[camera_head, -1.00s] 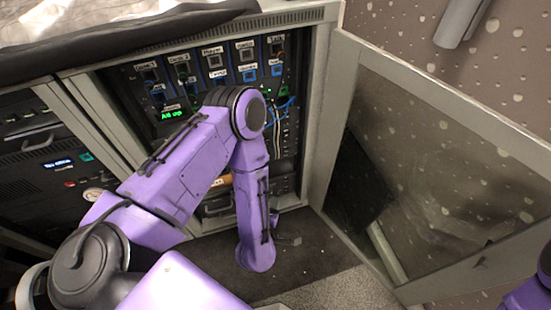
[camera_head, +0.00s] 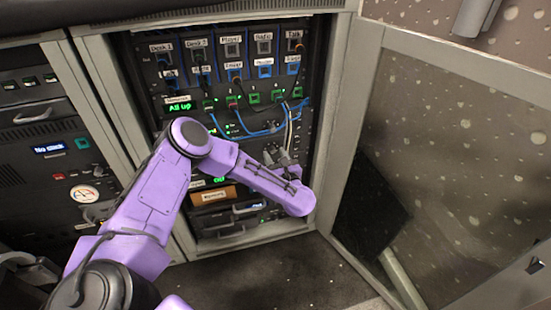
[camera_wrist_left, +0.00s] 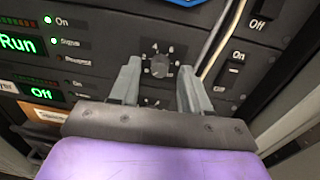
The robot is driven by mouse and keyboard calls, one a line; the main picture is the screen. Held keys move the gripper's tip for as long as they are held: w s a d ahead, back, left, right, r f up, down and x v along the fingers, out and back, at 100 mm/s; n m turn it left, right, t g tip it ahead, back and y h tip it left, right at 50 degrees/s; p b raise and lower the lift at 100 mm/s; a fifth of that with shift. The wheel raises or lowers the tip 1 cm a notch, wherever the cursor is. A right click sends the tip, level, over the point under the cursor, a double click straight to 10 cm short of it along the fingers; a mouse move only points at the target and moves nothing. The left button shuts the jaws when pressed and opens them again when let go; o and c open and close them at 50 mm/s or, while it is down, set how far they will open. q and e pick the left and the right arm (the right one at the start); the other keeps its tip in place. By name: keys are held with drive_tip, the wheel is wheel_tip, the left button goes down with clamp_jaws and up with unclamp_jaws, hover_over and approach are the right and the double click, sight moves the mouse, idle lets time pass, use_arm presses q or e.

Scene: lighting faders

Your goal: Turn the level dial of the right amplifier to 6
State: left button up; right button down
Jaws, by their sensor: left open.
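A dark round dial (camera_wrist_left: 158,62) with pale numerals around it shows on a black rack panel in the left wrist view. Its pointer setting is too small to read. My left gripper (camera_wrist_left: 160,77) is open, its two grey fingers on either side of the dial's lower part; contact cannot be told. Part of a second dial scale (camera_wrist_left: 152,101) shows lower down between the fingers. In the head view my left gripper (camera_head: 277,157) is in front of the rack's right half. No label shows which amplifier this is. My right gripper is out of view.
On/Off switches (camera_wrist_left: 231,72) and pale cables (camera_wrist_left: 219,42) lie close right of the dial. A green "Run" display (camera_wrist_left: 18,43) is at left. Blue cables (camera_head: 240,128) hang above the gripper. The open cabinet door (camera_head: 440,150) stands at right.

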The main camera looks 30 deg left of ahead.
use_arm(q)
drive_tip(key=shift+a, duration=0.1)
clamp_jaws()
